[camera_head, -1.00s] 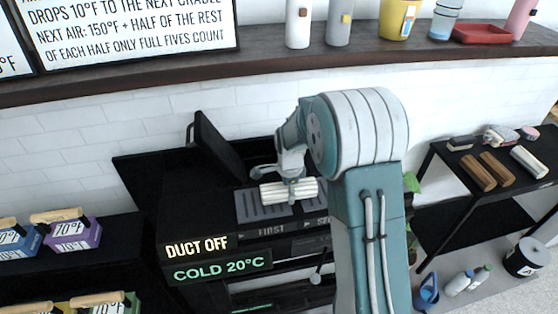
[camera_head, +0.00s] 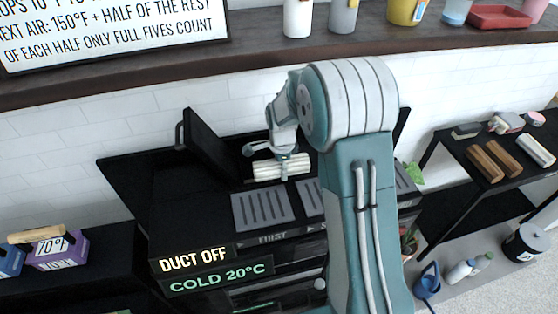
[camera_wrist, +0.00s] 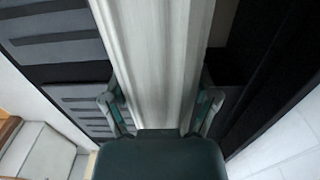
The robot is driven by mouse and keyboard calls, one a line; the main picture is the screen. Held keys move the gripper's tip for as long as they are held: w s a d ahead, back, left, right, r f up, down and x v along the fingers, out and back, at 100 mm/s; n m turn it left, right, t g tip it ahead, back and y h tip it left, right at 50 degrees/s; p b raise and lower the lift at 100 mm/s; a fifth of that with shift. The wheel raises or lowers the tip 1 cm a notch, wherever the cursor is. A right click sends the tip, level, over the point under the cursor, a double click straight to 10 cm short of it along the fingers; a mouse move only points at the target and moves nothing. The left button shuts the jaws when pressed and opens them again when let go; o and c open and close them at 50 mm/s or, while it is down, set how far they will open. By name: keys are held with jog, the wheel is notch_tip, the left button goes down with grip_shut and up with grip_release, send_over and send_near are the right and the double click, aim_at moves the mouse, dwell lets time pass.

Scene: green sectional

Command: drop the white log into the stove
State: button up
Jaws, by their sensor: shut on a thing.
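The white log (camera_head: 282,168) is held crosswise in my gripper (camera_head: 284,160), above the back part of the black stove (camera_head: 180,215). In the wrist view the log (camera_wrist: 155,60) runs lengthwise between my gripper's two fingers (camera_wrist: 160,110), which press on its sides. The stove's raised black lid (camera_head: 212,145) stands open to the left of the log. Slotted grates (camera_head: 262,208) lie on the stove top in front of the log. The opening beside the lid is mostly hidden by my gripper and the log; the wrist view shows a dark area to the log's right.
Signs on the stove front read "DUCT OFF" (camera_head: 194,260) and "COLD 20°C" (camera_head: 218,279). A second white log (camera_head: 536,150) and brown logs (camera_head: 495,160) lie on the right-hand black table. A dark shelf (camera_head: 280,62) with cups crosses above. A purple labelled box (camera_head: 58,250) stands at left.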

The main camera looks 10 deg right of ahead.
jog(key=shift+w+f, duration=0.2)
jog(key=shift+w, duration=0.6)
jog(key=w+f, duration=0.6)
jog(key=shift+w, duration=0.15)
jog(key=shift+f, duration=0.1)
jog(key=o, duration=1.2)
notch_tip(320, 180, up, 7)
jog(key=shift+r, duration=0.2)
dwell(0.5)
